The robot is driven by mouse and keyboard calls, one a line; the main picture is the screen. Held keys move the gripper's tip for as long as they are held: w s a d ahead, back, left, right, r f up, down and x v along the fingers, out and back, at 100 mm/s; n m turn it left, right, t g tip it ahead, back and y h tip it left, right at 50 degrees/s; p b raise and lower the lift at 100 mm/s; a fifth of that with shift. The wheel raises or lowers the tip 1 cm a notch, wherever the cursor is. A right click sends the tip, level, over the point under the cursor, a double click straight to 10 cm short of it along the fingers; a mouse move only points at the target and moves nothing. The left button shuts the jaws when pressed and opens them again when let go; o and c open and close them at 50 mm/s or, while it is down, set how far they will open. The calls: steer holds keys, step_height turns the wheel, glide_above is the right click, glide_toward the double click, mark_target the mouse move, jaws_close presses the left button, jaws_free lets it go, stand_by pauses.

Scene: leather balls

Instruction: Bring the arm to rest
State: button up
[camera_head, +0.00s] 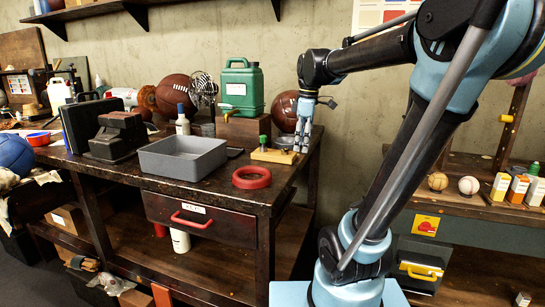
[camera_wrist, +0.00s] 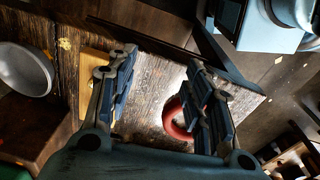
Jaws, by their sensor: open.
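My gripper (camera_head: 305,140) hangs over the right end of the workbench (camera_head: 215,185), fingers pointing down. In the wrist view, the gripper (camera_wrist: 160,95) has its two fingers well apart with nothing between them but the worn bench top. My arm rises from its light-blue base at the lower right and bends over at the top right. A red ring (camera_head: 251,178) lies on the bench in front of the gripper; in the wrist view, the right finger partly hides it.
A brown leather ball (camera_head: 286,111) sits close behind the gripper. A green canister (camera_head: 239,87), a grey tray (camera_head: 183,157) and a wooden block with pegs (camera_head: 274,155) are to its left. A lower bench (camera_head: 455,203) with two small balls stands right.

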steer(key=s+d+f+m, duration=0.4)
steer(key=s+f+m, duration=0.3)
steer(key=s+f, duration=0.2)
steer(key=s+d+f+m+t, duration=0.1)
steer(key=s+d+f+m, duration=0.3)
steer(key=s+f+m, duration=0.4)
step_height(320, 180, down, 4)
steer(key=shift+s+d+f+t+h, duration=0.1)
steer(key=shift+s+d+t+h, duration=0.2)
steer(key=shift+s+d+h, duration=0.15)
steer(key=shift+a, duration=0.1)
